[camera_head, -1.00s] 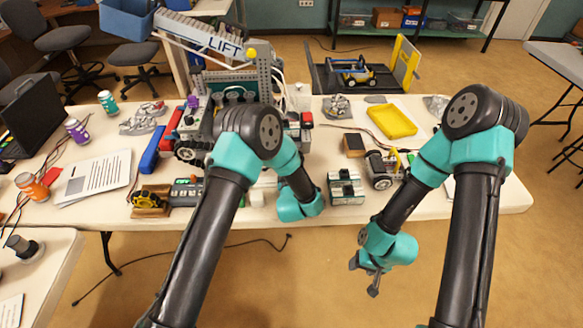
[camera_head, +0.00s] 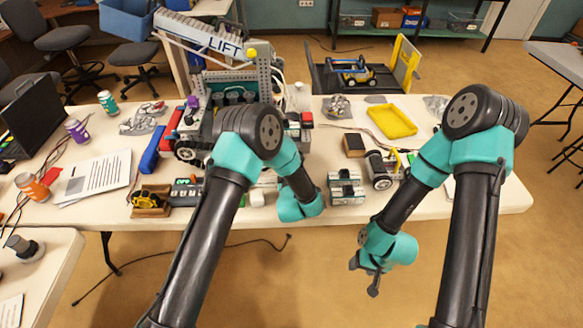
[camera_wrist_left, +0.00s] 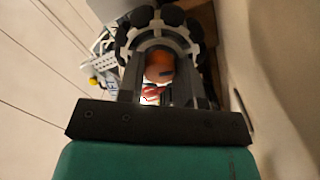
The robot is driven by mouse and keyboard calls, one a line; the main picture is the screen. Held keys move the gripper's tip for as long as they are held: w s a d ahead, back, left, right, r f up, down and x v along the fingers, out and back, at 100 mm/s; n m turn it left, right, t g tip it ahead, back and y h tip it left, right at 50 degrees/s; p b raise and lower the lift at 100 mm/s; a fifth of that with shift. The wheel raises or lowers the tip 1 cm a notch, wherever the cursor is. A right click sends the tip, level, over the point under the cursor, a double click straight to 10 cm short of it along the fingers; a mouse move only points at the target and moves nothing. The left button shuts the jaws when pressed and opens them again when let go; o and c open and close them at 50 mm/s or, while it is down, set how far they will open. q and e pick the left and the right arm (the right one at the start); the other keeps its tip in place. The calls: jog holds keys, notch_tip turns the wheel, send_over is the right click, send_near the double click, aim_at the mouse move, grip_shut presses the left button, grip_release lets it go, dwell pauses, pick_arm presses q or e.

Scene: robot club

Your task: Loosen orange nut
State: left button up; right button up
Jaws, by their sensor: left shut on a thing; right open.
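The orange nut (camera_wrist_left: 158,58) shows in the left wrist view as a rounded orange patch between the fingers, inside a dark wheel-like ring. My left gripper (camera_wrist_left: 160,80) is shut on it; the exact finger contact is dim and hard to make out. In the head view my left wrist is low at the table's front edge, and its fingers and the nut are hidden behind the arm. My right gripper (camera_head: 368,276) is open and empty, in front of the table edge, over the floor.
The wheeled robot with the LIFT sign (camera_head: 222,45) stands behind my left arm. Close by on the table (camera_head: 105,222) are a green-grey block (camera_head: 346,188), a small wheeled part (camera_head: 381,170) and a yellow tray (camera_head: 392,121). The table's right front is fairly clear.

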pick_arm(q)
jog(key=n, duration=1)
jog(key=shift+y, duration=0.4)
jog(key=n, duration=0.5)
jog(key=shift+t, duration=0.3)
jog(key=n, duration=0.5)
jog(key=shift+y, duration=0.3)
jog(key=shift+n, duration=0.3)
jog(key=o, duration=0.9)
jog(key=shift+o, duration=0.2)
jog(key=shift+s, duration=0.1)
